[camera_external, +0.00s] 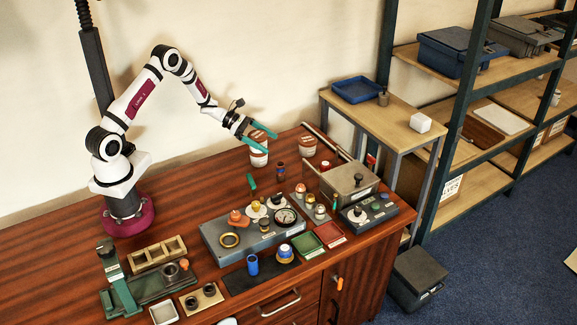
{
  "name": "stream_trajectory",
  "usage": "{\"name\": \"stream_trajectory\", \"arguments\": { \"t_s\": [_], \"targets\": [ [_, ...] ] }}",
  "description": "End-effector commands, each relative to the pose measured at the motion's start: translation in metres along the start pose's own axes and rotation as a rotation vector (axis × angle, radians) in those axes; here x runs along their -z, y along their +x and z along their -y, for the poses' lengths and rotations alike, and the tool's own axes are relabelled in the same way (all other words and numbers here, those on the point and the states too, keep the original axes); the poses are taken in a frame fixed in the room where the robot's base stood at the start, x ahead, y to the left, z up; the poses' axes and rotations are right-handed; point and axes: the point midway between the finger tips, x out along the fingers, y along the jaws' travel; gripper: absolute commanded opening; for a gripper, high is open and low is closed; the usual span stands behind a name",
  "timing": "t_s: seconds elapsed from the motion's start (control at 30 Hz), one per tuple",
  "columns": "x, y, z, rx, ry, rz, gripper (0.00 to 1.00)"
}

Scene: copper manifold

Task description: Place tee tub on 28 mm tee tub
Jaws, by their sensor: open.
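Two white tubs with red-brown bands stand at the back of the wooden bench; their labels are too small to read, so I cannot tell which is the 28 mm tee tub. The left tub (259,159) is partly hidden by my gripper. The right tub (307,147) stands apart from it, near the bench's back right edge. My gripper (268,142) has teal fingers and is open, with the fingers in front of or around the upper part of the left tub. I cannot tell whether they touch it.
A grey metal box (349,184) stands right of the tubs. A grey fixture with a gauge (286,216) fills the middle front. The bench's back left is clear.

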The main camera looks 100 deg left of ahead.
Motion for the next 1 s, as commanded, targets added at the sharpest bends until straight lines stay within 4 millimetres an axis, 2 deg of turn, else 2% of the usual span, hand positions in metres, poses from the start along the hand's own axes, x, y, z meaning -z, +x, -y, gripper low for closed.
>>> {"name": "stream_trajectory", "arguments": {
  "t_s": [0.07, 0.2, 0.3, 0.5, 0.67, 0.73, 0.77, 0.8, 0.83, 0.87, 0.9, 0.93, 0.97, 1.0],
  "targets": [
    [0.0, -0.012, -0.001, -0.003, 0.0, 0.001, 1.0],
    [0.0, -0.052, -0.001, -0.006, -0.001, 0.001, 1.0],
    [-0.027, -0.064, -0.001, -0.003, 0.006, 0.001, 1.0],
    [-0.059, -0.079, 0.0, -0.001, 0.003, 0.001, 1.0],
    [-0.064, -0.081, 0.001, 0.001, 0.001, 0.0, 1.0],
    [-0.07, -0.077, 0.01, 0.028, 0.038, -0.008, 1.0],
    [-0.075, -0.073, 0.021, 0.058, 0.079, -0.018, 1.0],
    [-0.085, -0.066, 0.044, 0.124, 0.168, -0.037, 1.0],
    [-0.096, -0.06, 0.07, 0.196, 0.268, -0.055, 1.0],
    [-0.107, -0.055, 0.105, 0.291, 0.402, -0.076, 1.0],
    [-0.119, -0.054, 0.161, 0.449, 0.623, -0.102, 1.0],
    [-0.123, -0.059, 0.205, 0.58, 0.812, -0.114, 1.0],
    [-0.123, -0.07, 0.247, 0.718, 1.012, -0.118, 1.0],
    [-0.117, -0.092, 0.298, 0.915, 1.301, -0.108, 1.0]
  ]
}}
